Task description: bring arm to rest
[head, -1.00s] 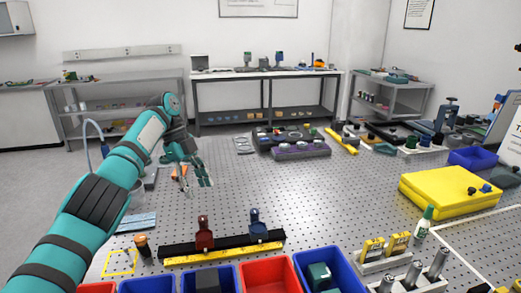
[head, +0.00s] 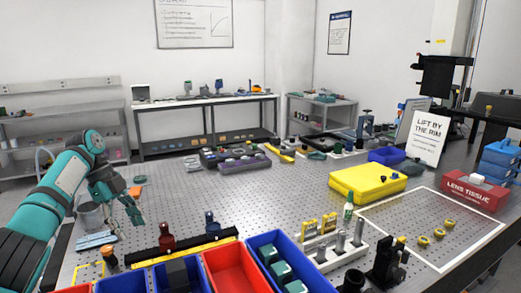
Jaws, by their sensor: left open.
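My left arm, teal with dark bands, comes in from the left edge in the head view. Its gripper (head: 127,218) is open, fingers pointing down over the left part of the perforated metal table (head: 275,200). Nothing shows between the fingers. A small orange piece (head: 135,191) shows just behind the fingers; I cannot tell how far apart they are. A grey cup (head: 91,218) stands just left of the gripper, partly hidden by the arm. My right gripper is not in view.
A black rail with a red mount (head: 166,239) and a blue mount (head: 212,225) lies in front of the gripper. Blue and red bins (head: 231,272) line the near edge. A yellow case (head: 366,181) sits right. The table's middle is clear.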

